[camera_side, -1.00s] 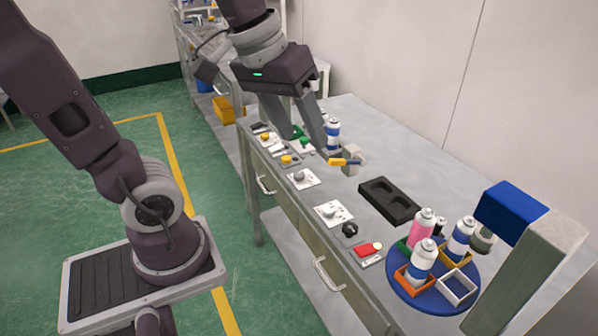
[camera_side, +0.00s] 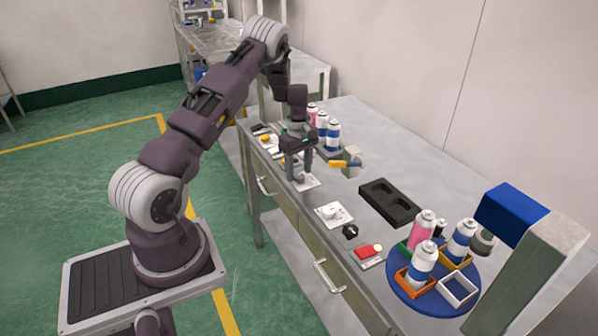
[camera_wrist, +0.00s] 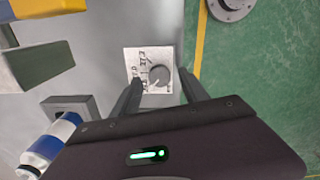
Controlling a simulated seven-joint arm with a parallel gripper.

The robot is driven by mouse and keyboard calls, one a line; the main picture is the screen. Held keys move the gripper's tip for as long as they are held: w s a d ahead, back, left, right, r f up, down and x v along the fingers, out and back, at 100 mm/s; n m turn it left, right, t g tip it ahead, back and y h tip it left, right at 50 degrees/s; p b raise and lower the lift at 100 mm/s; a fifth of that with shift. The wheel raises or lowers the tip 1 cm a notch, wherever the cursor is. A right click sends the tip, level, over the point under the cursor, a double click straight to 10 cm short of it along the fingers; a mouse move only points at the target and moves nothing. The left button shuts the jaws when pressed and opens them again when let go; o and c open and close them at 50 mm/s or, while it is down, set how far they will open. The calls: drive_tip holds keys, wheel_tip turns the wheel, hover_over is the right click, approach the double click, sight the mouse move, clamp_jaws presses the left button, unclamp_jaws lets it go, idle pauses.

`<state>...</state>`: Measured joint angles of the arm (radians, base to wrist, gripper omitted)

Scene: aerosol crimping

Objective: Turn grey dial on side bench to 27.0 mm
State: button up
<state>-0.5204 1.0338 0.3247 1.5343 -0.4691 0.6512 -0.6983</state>
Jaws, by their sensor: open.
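The grey dial (camera_wrist: 158,74) sits on a white plate (camera_wrist: 134,58) with dark scale marks in the wrist view. The scale is too small to read. My gripper (camera_wrist: 160,82) is open, with one finger on each side of the dial in that view. I cannot tell whether the fingers touch it. In the side view my gripper (camera_side: 299,178) points down at the bench, and its fingers hide the dial. Part of the white plate (camera_side: 312,182) shows beside them.
A white dial (camera_side: 332,211), a black knob (camera_side: 350,231) and a red button plate (camera_side: 368,252) lie along the bench's front edge. A yellow-handled block (camera_side: 351,157) and several cans (camera_side: 333,135) stand behind. A black tray (camera_side: 389,202) and blue turntable (camera_side: 434,305) are to the right.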

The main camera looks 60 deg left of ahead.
drive_tip(key=shift+f, duration=0.4)
drive_tip(key=shift+c, duration=0.4)
clamp_jaws()
drive_tip(key=shift+m, duration=0.3)
drive_tip(key=m, duration=0.4)
drive_tip(key=shift+m, duration=2.6)
